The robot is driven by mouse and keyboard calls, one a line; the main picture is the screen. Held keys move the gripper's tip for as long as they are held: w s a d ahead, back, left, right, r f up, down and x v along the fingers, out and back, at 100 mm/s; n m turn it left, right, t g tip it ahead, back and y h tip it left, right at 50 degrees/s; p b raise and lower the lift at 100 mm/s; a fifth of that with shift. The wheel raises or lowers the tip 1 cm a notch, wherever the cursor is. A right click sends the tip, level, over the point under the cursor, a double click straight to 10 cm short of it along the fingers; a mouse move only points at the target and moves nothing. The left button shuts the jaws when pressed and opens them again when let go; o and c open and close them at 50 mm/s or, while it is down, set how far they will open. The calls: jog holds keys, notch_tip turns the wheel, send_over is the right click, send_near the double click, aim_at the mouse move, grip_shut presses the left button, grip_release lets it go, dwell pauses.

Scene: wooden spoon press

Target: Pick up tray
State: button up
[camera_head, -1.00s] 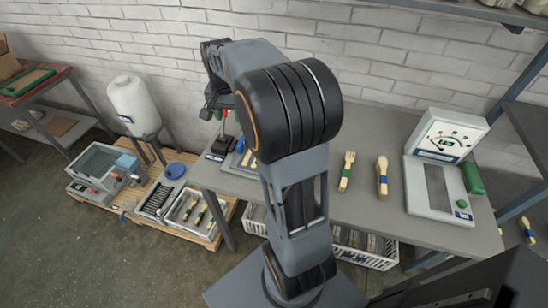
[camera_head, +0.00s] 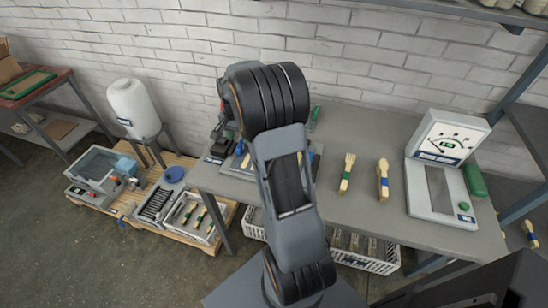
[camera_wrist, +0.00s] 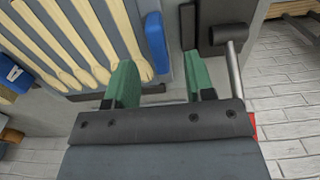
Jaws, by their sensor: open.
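The tray (camera_wrist: 170,55) is a grey panel holding several pale wooden spoons in the wrist view, with a blue grip (camera_wrist: 155,42) on its edge. In the head view the tray (camera_head: 236,166) lies on the left part of the table, mostly hidden behind my arm. My gripper (camera_wrist: 162,78) has green fingers, spread apart and empty. In the wrist picture the blue grip lies between the lines of the two fingers, beyond their tips. I cannot tell how far the tips are from it.
A press with a dark handle and metal rod (camera_wrist: 236,72) stands close by the right finger. White crates (camera_head: 365,252) sit below.

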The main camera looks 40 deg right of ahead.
aim_at(241, 143)
jog(key=shift+d+f, duration=0.1)
jog(key=shift+f, duration=2.05)
jog(key=shift+c, duration=0.4)
grip_shut()
